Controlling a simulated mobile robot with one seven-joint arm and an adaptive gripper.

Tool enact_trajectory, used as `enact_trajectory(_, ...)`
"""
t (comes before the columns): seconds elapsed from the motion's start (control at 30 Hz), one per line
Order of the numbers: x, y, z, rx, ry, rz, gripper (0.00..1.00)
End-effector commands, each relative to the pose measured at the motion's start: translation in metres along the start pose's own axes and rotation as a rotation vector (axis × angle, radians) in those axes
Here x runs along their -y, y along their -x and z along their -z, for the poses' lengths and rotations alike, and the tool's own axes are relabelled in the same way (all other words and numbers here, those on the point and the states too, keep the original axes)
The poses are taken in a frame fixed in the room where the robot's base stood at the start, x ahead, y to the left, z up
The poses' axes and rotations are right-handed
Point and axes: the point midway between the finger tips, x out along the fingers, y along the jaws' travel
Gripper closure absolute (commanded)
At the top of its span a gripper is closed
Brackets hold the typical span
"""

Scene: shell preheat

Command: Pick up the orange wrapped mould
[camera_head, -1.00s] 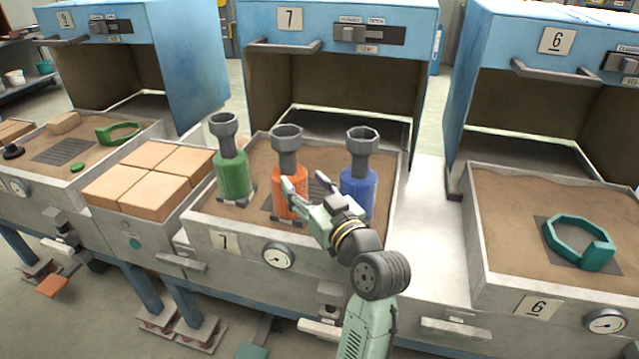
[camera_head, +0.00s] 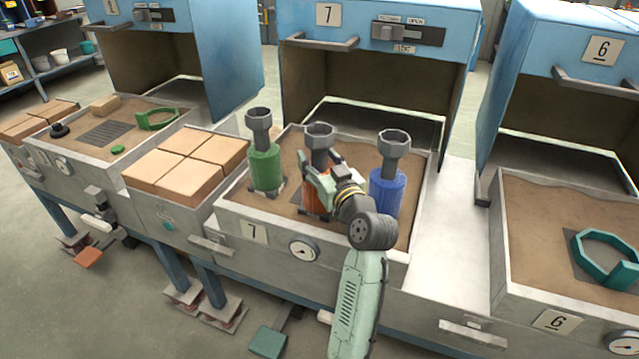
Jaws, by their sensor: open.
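The orange wrapped mould (camera_head: 309,199) stands upright in the sand of tray 7 (camera_head: 230,207), between a green wrapped mould (camera_head: 265,168) and a blue wrapped mould (camera_head: 385,192). Its grey funnel-shaped top (camera_head: 319,135) shows above my gripper. My gripper (camera_head: 318,172) is open and at the orange mould, with its fingers near the upper body. The gripper and wrist hide much of the orange body, and I cannot tell whether the fingers touch it.
The blue mould stands close to the right of my wrist. Tan blocks (camera_head: 187,165) lie left of tray 7. A blue hood (camera_head: 375,30) rises behind. Tray 6 (camera_head: 500,255) at right holds a teal ring clamp (camera_head: 607,256).

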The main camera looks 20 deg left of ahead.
Motion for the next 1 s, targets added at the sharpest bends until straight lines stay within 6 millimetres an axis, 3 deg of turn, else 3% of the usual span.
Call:
enact_trajectory(0.17, 0.0000, 0.0000, -0.0003, 0.000, 0.000, 0.000, 0.48)
enact_trajectory(1.0, 0.0000, 0.0004, -0.0002, 0.000, 0.000, 0.000, 1.00)
